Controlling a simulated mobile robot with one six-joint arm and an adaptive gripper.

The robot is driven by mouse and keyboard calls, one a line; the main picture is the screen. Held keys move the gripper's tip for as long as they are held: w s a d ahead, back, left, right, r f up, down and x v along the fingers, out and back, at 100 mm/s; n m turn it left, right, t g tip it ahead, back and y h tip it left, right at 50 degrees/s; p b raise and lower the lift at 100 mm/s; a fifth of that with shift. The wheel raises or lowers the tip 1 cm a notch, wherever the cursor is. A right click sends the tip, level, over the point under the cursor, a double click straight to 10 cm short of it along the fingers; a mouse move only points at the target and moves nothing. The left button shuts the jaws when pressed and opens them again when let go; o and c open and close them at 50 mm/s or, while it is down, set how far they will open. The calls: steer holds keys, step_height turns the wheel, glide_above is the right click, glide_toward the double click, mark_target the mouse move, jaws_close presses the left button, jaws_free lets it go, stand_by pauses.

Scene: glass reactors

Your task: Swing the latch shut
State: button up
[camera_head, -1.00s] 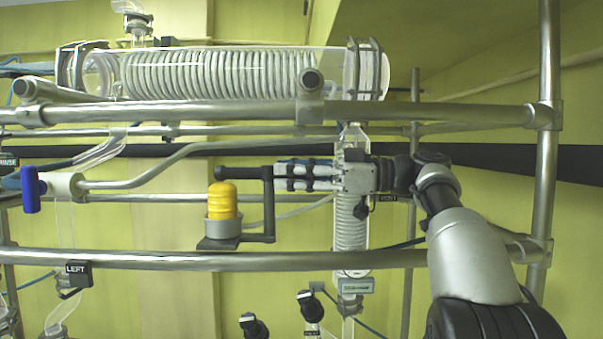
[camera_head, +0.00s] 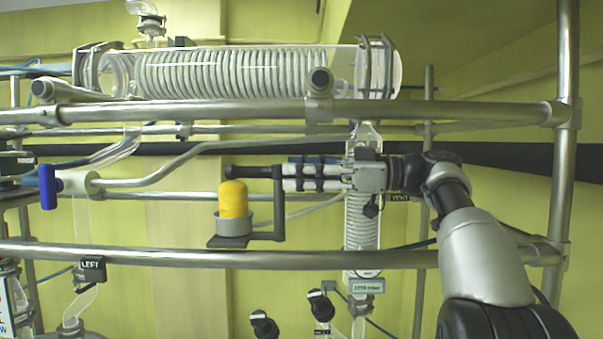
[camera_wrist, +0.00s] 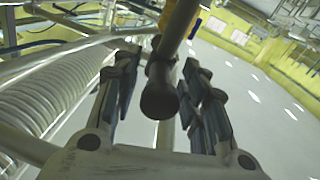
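My gripper (camera_head: 290,176) is level with a dark rod (camera_head: 245,171) that runs left from its fingertips in the head view. In the wrist view, a round black knob (camera_wrist: 160,98) at the end of a grey rod (camera_wrist: 178,25) lies between the fingers of my gripper (camera_wrist: 160,80). The fingers look spread, with gaps on both sides of the knob. I cannot tell whether either finger touches it. A dark angled bracket (camera_head: 278,205) beside the fingertips carries a grey cup with a yellow top (camera_head: 233,200). I cannot tell which part is the latch.
Metal rails run above (camera_head: 230,113) and below (camera_head: 330,259) my gripper. A glass coil condenser (camera_head: 235,74) lies above, and a vertical coil (camera_head: 361,220) stands behind the gripper. A blue-handled valve (camera_head: 47,187) is at the left, and an upright post (camera_head: 564,150) at the right.

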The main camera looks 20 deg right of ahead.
steer(key=shift+d, duration=0.1)
steer(key=v, duration=1.1)
steer(key=shift+s+d, duration=0.3)
